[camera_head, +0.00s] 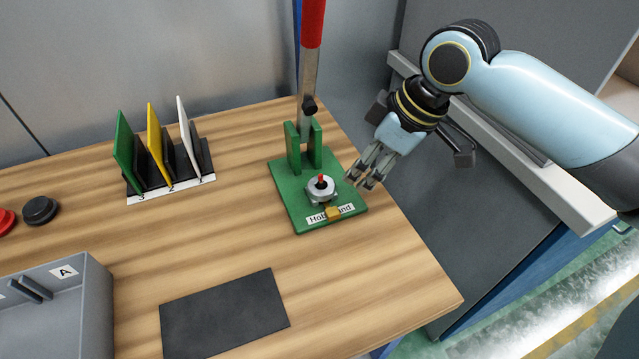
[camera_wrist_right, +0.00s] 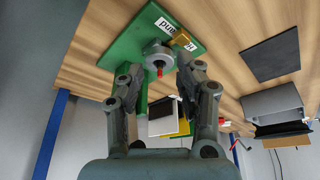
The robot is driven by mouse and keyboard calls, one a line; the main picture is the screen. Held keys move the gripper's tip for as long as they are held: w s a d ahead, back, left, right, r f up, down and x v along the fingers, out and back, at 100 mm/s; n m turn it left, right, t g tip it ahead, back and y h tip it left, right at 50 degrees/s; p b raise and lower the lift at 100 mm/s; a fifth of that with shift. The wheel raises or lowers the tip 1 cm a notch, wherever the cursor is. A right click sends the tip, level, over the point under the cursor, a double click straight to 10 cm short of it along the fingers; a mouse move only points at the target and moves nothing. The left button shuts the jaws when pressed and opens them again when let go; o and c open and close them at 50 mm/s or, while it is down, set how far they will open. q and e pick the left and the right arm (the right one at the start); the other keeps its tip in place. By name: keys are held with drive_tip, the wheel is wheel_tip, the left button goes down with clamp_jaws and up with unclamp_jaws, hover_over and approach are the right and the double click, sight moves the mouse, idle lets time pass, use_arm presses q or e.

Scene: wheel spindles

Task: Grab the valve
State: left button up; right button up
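A silver round fitting with a red tip, which looks like the valve (camera_head: 321,190), stands on a green base plate (camera_head: 292,212) with a partly covered white label. It also shows in the right wrist view (camera_wrist_right: 158,57), beyond my fingertips and roughly between them. My right gripper (camera_head: 360,181) is just to the right of the fitting in the head view, above the plate's right edge. In the wrist view its fingers (camera_wrist_right: 158,82) stand apart with nothing held between them. My left gripper is in neither view.
A green bracket (camera_head: 292,148) with a red-handled lever (camera_head: 312,25) rises behind the fitting. A small yellow block (camera_head: 333,213) sits at the plate's front. A rack with coloured plates (camera_head: 124,150), a black mat (camera_head: 225,315) and a grey bin (camera_head: 98,290) are on the wooden table.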

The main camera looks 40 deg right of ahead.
hover_over(321, 176)
drive_tip(key=s+d, duration=0.1)
drive_tip(key=s, duration=0.1)
drive_tip(key=shift+s+d, duration=0.1)
drive_tip(key=shift+d, duration=0.1)
drive_tip(key=shift+a, duration=0.1)
drive_tip(key=shift+w+f, duration=0.2)
drive_tip(key=shift+w, duration=0.05)
drive_tip(key=x, duration=0.3)
drive_tip(key=shift+w+a+f, duration=0.1)
drive_tip(key=shift+f, duration=0.25)
drive_tip(key=shift+w+a+f, duration=0.1)
drive_tip(key=shift+w+f, duration=0.05)
drive_tip(key=shift+f, duration=0.25)
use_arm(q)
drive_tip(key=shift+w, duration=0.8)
use_arm(e)
clamp_jaws()
